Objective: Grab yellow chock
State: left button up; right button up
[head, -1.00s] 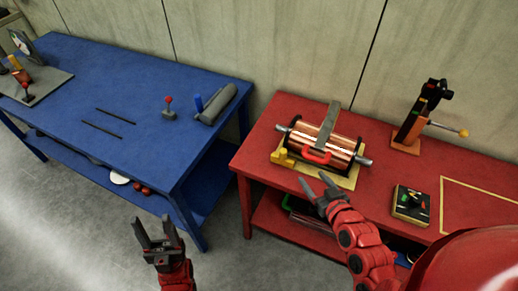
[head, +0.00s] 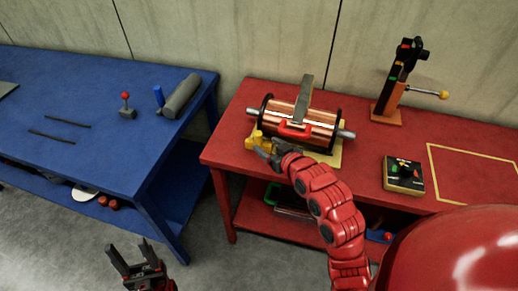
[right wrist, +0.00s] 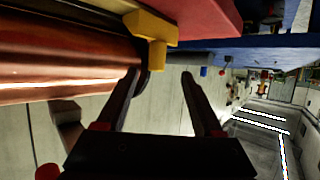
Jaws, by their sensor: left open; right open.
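The yellow chock (head: 254,138) sits on the red table at the left front of the copper spool (head: 318,122). It also shows in the right wrist view (right wrist: 152,27), just past my right fingertips, with the copper spool (right wrist: 60,55) beside it. My right gripper (head: 262,149) is at the chock in the head view and hides part of it. In the right wrist view its fingers (right wrist: 160,76) are apart, with nothing between them. I cannot tell whether a finger touches the chock. My left gripper (head: 130,254) is open and empty over the floor.
The spool lies on a yellow base plate (head: 334,160) with a red handle (head: 294,130) at its front. A button box (head: 403,175) and a lever stand (head: 386,112) are to the right. The blue table (head: 80,165) is left, across a floor gap.

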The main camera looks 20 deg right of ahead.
aim_at(260, 137)
jog(key=shift+w+a, duration=0.1)
jog(key=shift+w, duration=0.35)
jog(key=x, duration=0.2)
jog(key=p+x, duration=0.1)
jog(key=x, duration=0.1)
jog(key=shift+w+d+p, duration=0.15)
jog(key=shift+d+p, duration=0.05)
jog(key=shift+p, duration=0.1)
jog(key=shift+w+f, duration=0.15)
jog(key=shift+w, duration=0.05)
grip_shut()
dwell(0.8)
